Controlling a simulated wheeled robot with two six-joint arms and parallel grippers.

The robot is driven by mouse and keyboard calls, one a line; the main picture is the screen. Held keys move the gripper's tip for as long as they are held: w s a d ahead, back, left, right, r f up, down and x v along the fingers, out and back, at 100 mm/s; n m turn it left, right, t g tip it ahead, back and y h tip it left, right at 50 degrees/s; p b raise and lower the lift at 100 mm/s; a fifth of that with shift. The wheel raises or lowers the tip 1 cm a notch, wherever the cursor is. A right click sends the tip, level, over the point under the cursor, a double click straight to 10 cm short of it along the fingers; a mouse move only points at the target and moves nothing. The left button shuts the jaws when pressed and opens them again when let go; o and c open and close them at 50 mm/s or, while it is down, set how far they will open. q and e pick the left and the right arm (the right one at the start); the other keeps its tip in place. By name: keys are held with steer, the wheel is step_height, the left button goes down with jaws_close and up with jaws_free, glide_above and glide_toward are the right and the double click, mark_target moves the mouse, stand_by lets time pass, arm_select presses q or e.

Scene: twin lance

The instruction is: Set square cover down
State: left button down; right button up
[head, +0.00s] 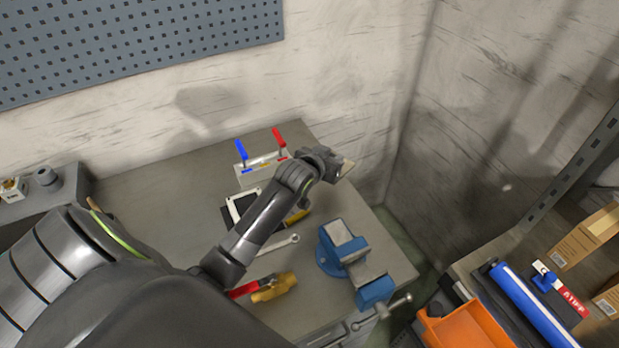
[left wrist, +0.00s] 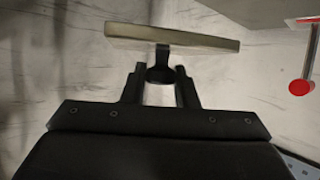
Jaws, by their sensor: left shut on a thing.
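My left gripper (head: 326,163) is over the far right part of the workbench. The square cover (head: 346,170) is a thin pale plate at its tip, partly hidden by the gripper in the head view. In the left wrist view the cover (left wrist: 172,37) shows edge-on, with a dark knob-like grip (left wrist: 160,72) between the fingers of my left gripper (left wrist: 160,85). The gripper is shut on that grip. The cover appears held up off the bench. My right gripper is in neither view.
The workbench (head: 150,190) carries a plate with blue and red levers (head: 262,165), a white frame (head: 240,203), a wrench (head: 279,244), a red-and-yellow tool (head: 270,288) and a blue vise (head: 340,245). An orange bin (head: 468,328) stands lower right. Bench at left is clear.

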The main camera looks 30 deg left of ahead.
arm_select(q)
steer(key=shift+f+p, duration=0.3)
steer(key=shift+f, duration=3.9)
steer(key=shift+f, duration=0.15)
steer(key=c, duration=1.1)
jaws_free()
steer(key=shift+s, duration=0.1)
steer(key=shift+c, duration=0.2)
steer(key=v, duration=1.2)
steer(key=shift+b, duration=0.35)
